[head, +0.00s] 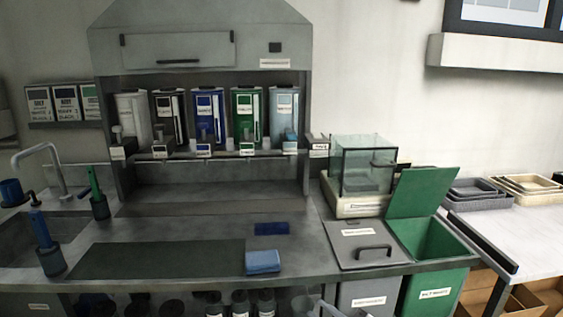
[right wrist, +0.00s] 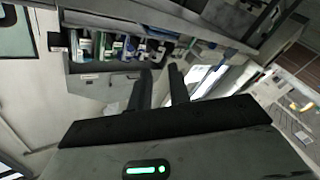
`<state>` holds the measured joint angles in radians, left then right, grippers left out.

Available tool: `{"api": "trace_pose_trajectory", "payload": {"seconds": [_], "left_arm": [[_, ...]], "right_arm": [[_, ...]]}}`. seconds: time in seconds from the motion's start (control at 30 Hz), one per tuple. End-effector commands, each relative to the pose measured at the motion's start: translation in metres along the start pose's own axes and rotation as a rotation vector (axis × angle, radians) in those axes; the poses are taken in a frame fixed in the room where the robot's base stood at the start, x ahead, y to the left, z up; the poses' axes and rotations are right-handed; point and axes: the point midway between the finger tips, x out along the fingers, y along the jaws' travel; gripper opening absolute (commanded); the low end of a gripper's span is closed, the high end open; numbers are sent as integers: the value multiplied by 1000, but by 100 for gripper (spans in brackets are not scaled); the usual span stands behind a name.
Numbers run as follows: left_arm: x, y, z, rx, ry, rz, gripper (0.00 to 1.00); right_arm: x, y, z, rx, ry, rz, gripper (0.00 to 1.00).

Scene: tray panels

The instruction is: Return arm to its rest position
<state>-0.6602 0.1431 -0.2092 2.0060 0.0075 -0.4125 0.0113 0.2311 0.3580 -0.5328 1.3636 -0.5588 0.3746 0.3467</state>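My right gripper (right wrist: 160,70) shows in the right wrist view, with its two dark fingers apart and nothing between them. It is tilted, with the cabinet and its row of dispensers beyond the fingers and well clear of them. In the head view, only a pale grey piece shows at the bottom edge, and I cannot tell whether it is part of my right arm. My left gripper is in neither view.
A grey counter (head: 200,196) holds a dark mat (head: 160,260) and a folded blue cloth (head: 263,262). A glass-sided box (head: 362,168), a grey-lidded bin (head: 365,245) and an open green bin (head: 430,240) stand right. Trays (head: 530,185) lie far right. A sink (head: 45,235) is left.

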Motion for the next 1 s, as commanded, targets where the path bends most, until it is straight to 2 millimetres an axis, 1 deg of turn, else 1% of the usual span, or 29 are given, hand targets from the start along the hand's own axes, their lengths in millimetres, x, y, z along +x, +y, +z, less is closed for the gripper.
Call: {"api": "trace_pose_trajectory", "payload": {"seconds": [0.03,0.07,0.17,0.2,0.27,0.3,0.4,0.5,0.57,0.63,1.0], "left_arm": [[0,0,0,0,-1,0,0],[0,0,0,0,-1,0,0],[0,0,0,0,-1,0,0],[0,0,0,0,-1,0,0],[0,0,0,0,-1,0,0],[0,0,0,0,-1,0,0],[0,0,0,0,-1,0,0],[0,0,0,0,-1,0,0],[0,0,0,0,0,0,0],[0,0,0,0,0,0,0],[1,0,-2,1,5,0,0]], "right_arm": [[-19,-21,4,100,-64,57,19],[-30,-31,8,153,-110,91,19],[-75,-61,20,330,-283,181,19],[-95,-74,24,398,-356,206,19],[-125,-92,29,491,-462,231,19],[-144,-104,31,545,-529,241,19],[-184,-128,30,657,-664,247,19],[-211,-144,27,725,-751,242,19],[-220,-149,26,749,-781,237,19],[-225,-152,25,762,-797,235,19],[-225,-153,25,764,-800,233,19]]}}
